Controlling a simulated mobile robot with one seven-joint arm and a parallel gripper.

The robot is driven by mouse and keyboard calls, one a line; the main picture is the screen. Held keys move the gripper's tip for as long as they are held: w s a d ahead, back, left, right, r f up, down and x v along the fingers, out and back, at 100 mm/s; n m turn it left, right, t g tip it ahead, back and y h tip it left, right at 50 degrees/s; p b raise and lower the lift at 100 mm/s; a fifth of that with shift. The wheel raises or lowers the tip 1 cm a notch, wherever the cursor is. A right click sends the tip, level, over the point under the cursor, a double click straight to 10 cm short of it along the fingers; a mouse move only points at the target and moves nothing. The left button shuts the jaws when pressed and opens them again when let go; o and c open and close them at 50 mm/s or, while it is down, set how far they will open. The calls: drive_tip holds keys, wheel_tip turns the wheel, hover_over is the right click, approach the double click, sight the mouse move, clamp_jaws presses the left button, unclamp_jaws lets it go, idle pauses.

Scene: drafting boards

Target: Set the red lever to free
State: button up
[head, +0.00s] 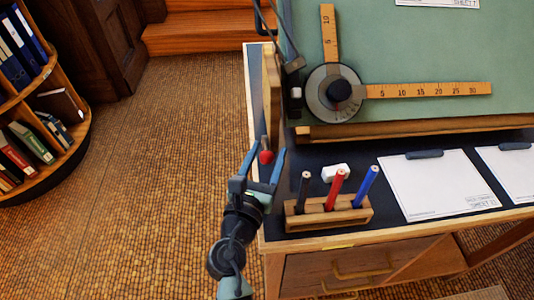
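The red lever shows as a red round knob (267,157) at the lower end of a dark stem, beside the wooden side piece (271,95) at the left edge of the drafting board (420,60). My gripper (267,152) reaches up from below, at the left edge of the desk. Its two blue-grey fingers are spread, one to the left and one to the right of the red knob, with visible gaps. I cannot tell whether either finger touches it. No position marks for the lever are readable here.
A wooden holder (328,217) with black, red and blue pencils stands just right of my gripper, with a white eraser (336,172) behind it. The drafting head (335,92) with its rulers lies on the board. Clipboards lie at right. The floor at left is clear up to a bookshelf (75,140).

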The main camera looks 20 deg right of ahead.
clamp_jaws()
idle(1.2)
